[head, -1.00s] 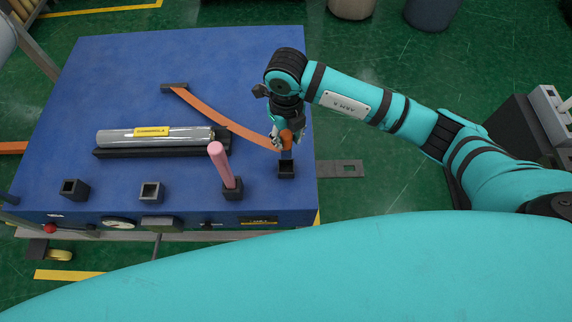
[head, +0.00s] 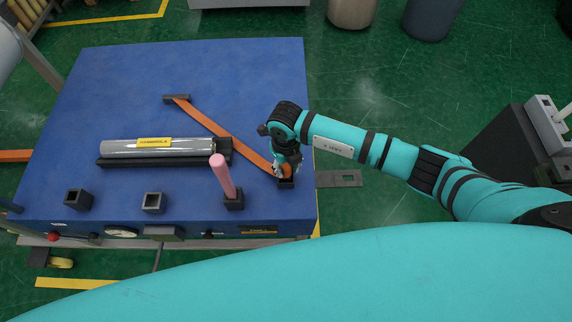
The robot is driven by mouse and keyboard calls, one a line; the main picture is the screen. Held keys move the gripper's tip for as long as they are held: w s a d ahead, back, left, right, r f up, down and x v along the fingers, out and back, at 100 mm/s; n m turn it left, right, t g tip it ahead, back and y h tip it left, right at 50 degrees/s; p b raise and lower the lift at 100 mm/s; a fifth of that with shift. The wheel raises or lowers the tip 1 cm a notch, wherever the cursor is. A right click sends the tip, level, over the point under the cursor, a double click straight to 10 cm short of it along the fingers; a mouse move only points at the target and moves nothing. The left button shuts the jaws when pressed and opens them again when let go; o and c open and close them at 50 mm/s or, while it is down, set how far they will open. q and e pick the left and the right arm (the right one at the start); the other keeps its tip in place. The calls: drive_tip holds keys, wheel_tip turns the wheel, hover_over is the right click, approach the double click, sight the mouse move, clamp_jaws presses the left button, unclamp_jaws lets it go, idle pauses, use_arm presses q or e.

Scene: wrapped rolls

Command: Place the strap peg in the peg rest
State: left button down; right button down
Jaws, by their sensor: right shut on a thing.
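The orange strap (head: 222,132) runs from a dark block (head: 177,98) at the back of the blue table diagonally to the front right. The strap peg (head: 287,170), at the strap's near end, is mostly hidden by my right gripper (head: 282,168). That gripper is shut on the peg, directly over a square black socket (head: 286,184), which looks like the peg rest. The peg's lower end is at the socket's opening; how deep it sits cannot be seen. My left gripper is not in view.
A clear-wrapped roll (head: 190,147) with a yellow label lies on a black cradle (head: 165,161). A pink peg (head: 222,175) leans in a neighbouring socket (head: 234,203), close left of the gripper. Two more sockets (head: 78,200) (head: 153,203) look empty. The blue table's (head: 240,75) back right is clear.

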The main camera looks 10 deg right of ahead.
drive_tip(key=shift+f, duration=0.2)
drive_tip(key=c, duration=1)
unclamp_jaws()
drive_tip(key=shift+r, duration=0.1)
drive_tip(key=shift+r, duration=0.2)
drive_tip(key=shift+w+r, duration=0.1)
drive_tip(key=shift+r, duration=0.15)
wheel_tip(320, 180, up, 12)
drive_tip(key=shift+f+b, duration=0.25)
drive_tip(key=shift+b, duration=1)
